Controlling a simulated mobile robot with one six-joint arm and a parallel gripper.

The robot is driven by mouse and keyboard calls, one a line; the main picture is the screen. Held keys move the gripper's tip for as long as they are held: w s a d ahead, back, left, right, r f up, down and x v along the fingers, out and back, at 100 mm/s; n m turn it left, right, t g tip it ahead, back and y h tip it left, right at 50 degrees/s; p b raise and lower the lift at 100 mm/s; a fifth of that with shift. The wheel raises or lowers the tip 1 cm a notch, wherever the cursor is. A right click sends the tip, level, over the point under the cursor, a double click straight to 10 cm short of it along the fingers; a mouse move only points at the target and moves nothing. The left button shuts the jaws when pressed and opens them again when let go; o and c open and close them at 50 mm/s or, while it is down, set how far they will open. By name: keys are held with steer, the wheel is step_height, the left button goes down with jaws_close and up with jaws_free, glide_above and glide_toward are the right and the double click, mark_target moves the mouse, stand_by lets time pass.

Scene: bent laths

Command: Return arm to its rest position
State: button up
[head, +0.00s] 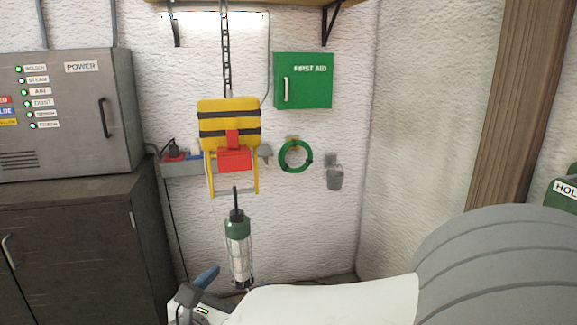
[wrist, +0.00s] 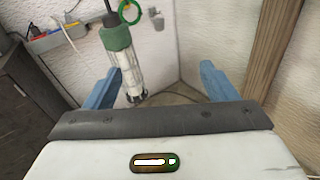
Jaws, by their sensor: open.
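My gripper (wrist: 158,90) shows in the wrist view with its two blue fingers wide apart and nothing between them that it grips. In the head view one blue finger of my gripper (head: 207,276) shows at the lower middle, at the end of my white and grey arm. A green and clear caged lamp (head: 238,245) hangs upright just beyond the gripper. The lamp also shows in the wrist view (wrist: 120,60), behind the fingers and nearer the left one. I cannot tell the gap between gripper and lamp.
A yellow and black striped block (head: 229,110) hangs on a chain above the lamp. A dark cabinet (head: 75,235) with a grey power box (head: 65,110) stands at left. A green first aid box (head: 303,80) and green coil (head: 296,156) are on the wall. A wooden post (head: 520,90) stands right.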

steer(key=w+d+f+m+g+h, duration=0.1)
steer(key=d+m+g, duration=0.15)
steer(key=d, duration=0.25)
steer(key=d+f+m+g+h, duration=0.1)
steer(key=d+m+g+h, duration=0.15)
steer(key=d, duration=0.25)
steer(key=s+d+f+m+g+y+p, duration=0.1)
steer(key=s+d+m+g+y, duration=0.3)
steer(key=m, duration=0.9)
steer(key=s+d+f+m+g+y+p, duration=0.1)
steer(key=s+d+m+g+y+p, duration=0.2)
steer(key=d+m, duration=0.7)
steer(key=shift+s+d+f+m+g+y, duration=0.35)
steer(key=shift+s+m+g+y, duration=0.35)
steer(key=shift+s+m+y, duration=0.65)
steer(key=shift+a, duration=0.1)
